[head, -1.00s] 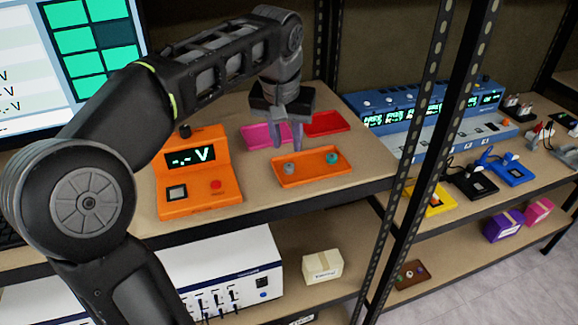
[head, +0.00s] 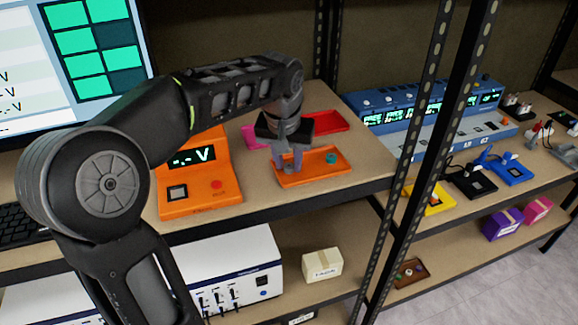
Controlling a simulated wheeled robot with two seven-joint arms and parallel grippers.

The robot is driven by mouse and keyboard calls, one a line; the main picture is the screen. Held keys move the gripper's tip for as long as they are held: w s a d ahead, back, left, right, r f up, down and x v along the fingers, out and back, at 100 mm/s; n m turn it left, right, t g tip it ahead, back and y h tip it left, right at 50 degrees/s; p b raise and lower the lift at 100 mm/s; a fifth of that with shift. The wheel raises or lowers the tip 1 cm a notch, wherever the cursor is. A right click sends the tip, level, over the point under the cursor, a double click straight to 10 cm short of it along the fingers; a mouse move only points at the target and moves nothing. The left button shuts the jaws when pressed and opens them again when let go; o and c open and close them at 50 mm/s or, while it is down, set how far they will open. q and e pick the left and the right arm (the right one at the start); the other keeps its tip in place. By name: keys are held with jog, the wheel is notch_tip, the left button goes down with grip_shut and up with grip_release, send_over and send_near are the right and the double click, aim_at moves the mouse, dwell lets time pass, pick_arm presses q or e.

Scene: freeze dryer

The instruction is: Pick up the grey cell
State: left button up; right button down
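The small grey cell (head: 289,169) is in the left part of the orange tray (head: 318,178) on the upper shelf, mostly hidden by my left gripper. My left gripper (head: 288,166) points down over the tray, its two fingers apart, one on each side of the grey cell. I cannot tell whether the fingers touch it. A teal cell (head: 331,159) sits in the right part of the same tray. My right gripper is not in view.
An orange meter (head: 199,177) stands left of the tray. A red tray (head: 326,122) and a pink tray (head: 250,138) lie behind it, partly covered by my arm. A black rack post (head: 432,150) rises to the right.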

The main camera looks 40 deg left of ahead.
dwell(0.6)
pick_arm(q)
grip_shut()
